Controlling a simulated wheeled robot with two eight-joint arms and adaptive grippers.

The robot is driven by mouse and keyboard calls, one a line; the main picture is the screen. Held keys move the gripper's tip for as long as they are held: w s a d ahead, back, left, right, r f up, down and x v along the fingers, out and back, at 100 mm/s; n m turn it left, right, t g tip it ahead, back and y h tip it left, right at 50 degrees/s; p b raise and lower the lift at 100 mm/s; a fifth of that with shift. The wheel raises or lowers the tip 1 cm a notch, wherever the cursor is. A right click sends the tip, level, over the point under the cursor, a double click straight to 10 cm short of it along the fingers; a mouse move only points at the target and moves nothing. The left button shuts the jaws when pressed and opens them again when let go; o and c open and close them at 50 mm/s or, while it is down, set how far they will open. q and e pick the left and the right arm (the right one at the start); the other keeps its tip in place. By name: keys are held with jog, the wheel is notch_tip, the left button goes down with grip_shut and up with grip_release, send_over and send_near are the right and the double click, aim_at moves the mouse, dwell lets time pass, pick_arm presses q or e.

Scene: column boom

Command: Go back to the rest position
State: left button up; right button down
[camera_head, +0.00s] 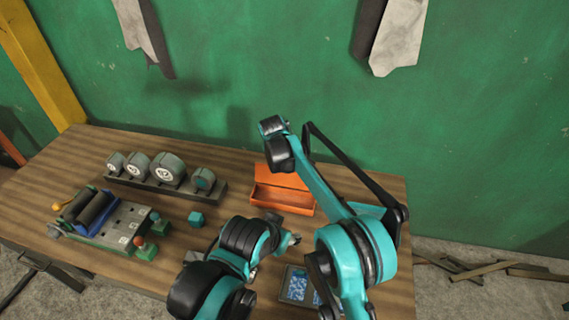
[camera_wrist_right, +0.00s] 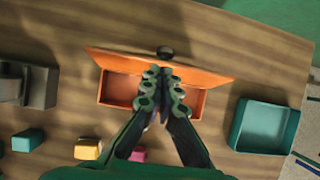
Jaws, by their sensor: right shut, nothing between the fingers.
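My right gripper (camera_wrist_right: 163,75) shows in the right wrist view, its fingers together and empty. It lies across the orange box (camera_wrist_right: 118,88) in that view; I cannot tell its height above it. In the head view the orange box (camera_head: 283,197) stands open on the wooden table, its lid raised at the back. My teal and black arm links fill the lower middle of the head view and hide part of the table. I cannot make out the right fingertips there.
A teal cube (camera_head: 197,218), a rack of grey rolls (camera_head: 167,170) and a grey fixture (camera_head: 115,225) stand left on the table. The wrist view shows a teal tray (camera_wrist_right: 238,125), a yellow block (camera_wrist_right: 88,149) and a pink block (camera_wrist_right: 138,155). A green wall (camera_head: 480,140) stands behind.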

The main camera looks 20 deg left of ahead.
jog(key=a+v, duration=0.1)
jog(key=v, duration=0.6)
jog(key=s+d+r+m+b, duration=0.2)
jog(key=d+m, duration=0.4)
jog(key=d, duration=0.4)
jog(key=s+d+r+m+b, duration=0.1)
jog(key=s+d+r+m, duration=0.1)
jog(key=d+m, duration=0.6)
jog(key=s+d+r+m+b, duration=0.1)
jog(key=s+d+m+b, duration=0.15)
jog(key=d, duration=1.05)
jog(key=s+d+f+m+b, duration=0.1)
jog(key=s+d+f+m, duration=0.3)
jog(key=s+d+m, duration=0.2)
jog(key=s+d+f+m+t+b, duration=0.1)
jog(key=s+d+f+m, duration=0.3)
jog(key=s+d+m, duration=0.2)
jog(key=s+d+f+m+h+b, duration=0.1)
jog(key=s+d+f+m, duration=0.3)
jog(key=s+d+m, duration=0.3)
jog(key=s+m, duration=0.2)
jog(key=shift+f+m+t+b, duration=0.25)
jog(key=shift+m+t+b, duration=0.05)
jog(key=shift+m+t, duration=0.1)
